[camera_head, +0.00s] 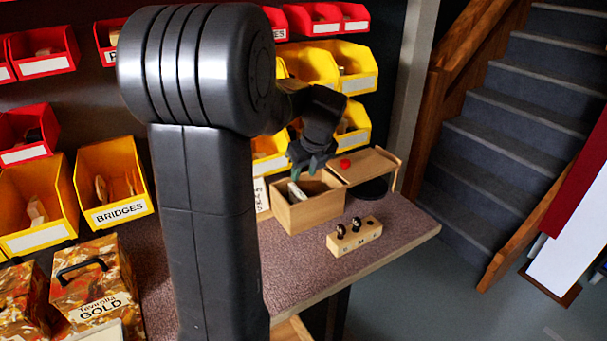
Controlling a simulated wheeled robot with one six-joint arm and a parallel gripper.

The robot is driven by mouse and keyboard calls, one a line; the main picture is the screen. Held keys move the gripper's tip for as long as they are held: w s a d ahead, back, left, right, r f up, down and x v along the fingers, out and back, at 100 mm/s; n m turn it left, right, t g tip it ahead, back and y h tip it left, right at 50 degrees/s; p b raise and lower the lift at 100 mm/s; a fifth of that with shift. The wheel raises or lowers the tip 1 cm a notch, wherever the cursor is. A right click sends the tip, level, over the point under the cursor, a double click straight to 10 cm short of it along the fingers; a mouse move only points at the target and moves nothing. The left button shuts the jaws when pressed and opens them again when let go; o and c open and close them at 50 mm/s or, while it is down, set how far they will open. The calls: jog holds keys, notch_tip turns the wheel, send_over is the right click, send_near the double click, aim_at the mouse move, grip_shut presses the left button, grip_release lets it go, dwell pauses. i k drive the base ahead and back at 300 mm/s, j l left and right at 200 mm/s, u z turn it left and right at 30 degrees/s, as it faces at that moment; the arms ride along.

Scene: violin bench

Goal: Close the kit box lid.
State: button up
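The kit box (312,211) is a small open-topped wooden box near the right end of the bench. A pale item (297,191) shows inside it. Its flat wooden lid (370,167) with a red knob (345,163) lies to the right of the opening, level with the rim, so the box stands open. My gripper (311,170) points down above the box opening, left of the red knob and apart from it. The fingers are small and dark here, and I cannot tell how far apart they are. My arm hides part of the bench and bins behind it.
A wooden block (355,236) with dark pegs stands in front of the box. A dark round thing (373,189) sits below the lid. Yellow bins (356,66) rise behind. A gold case (95,285) stands at left.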

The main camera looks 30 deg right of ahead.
aim_at(357, 166)
jog(key=z, duration=1.55)
jog(key=i+l, duration=0.3)
jog(key=l, duration=0.15)
jog(key=i+l, duration=0.3)
jog(key=l, duration=0.15)
jog(key=i+l, duration=0.35)
